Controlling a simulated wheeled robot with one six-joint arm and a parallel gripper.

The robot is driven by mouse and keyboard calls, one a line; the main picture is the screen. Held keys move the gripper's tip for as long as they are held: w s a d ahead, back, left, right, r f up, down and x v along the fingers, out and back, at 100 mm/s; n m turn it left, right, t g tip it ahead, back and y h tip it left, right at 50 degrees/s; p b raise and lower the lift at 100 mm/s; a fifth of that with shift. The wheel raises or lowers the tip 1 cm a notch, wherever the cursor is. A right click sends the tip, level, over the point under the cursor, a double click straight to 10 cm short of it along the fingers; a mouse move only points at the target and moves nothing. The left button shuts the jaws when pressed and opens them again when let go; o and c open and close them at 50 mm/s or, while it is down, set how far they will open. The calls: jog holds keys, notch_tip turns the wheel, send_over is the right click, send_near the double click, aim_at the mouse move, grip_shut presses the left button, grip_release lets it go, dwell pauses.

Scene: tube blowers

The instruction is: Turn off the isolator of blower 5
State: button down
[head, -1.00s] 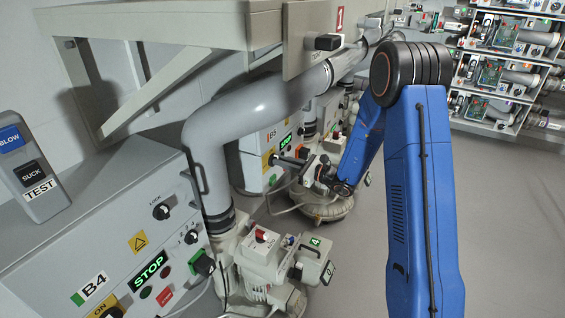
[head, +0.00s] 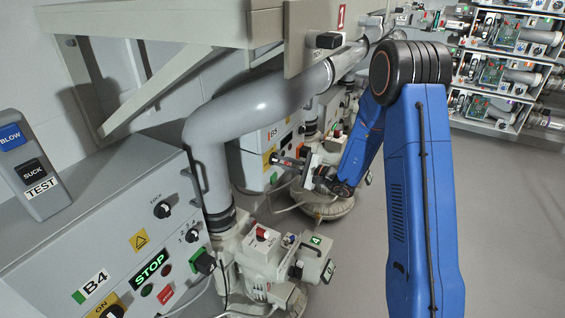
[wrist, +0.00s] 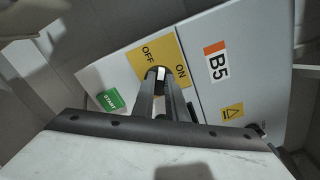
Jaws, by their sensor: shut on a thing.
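The B5 cabinet (wrist: 240,75) fills the upper part of the wrist view, tilted. Its yellow isolator plate (wrist: 177,45) carries the words OFF and ON. The black isolator knob (wrist: 153,74) with a white mark sits at the plate's lower edge in the picture. My gripper (wrist: 161,82) is shut on this knob, one finger on each side. The white mark lies near the OFF and ON words; its exact setting is hard to tell. In the head view, my gripper (head: 282,161) reaches the front of the B5 cabinet (head: 272,133), small and partly hidden.
A green START button (wrist: 111,99) is left of the knob. The B4 cabinet (head: 110,265) and its blower (head: 262,250) stand nearer, at left. A large grey pipe (head: 250,105) runs above. Open floor (head: 510,220) lies at the right.

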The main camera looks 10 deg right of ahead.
jog(key=n, duration=0.5)
jog(key=shift+s+f+n, duration=0.1)
jog(key=shift+f+n, duration=0.2)
jog(key=shift+n, duration=0.4)
jog(key=c, duration=1.8)
grip_release()
jog(key=shift+o, duration=0.2)
jog(key=v, duration=1.7)
jog(key=shift+s+d, duration=0.15)
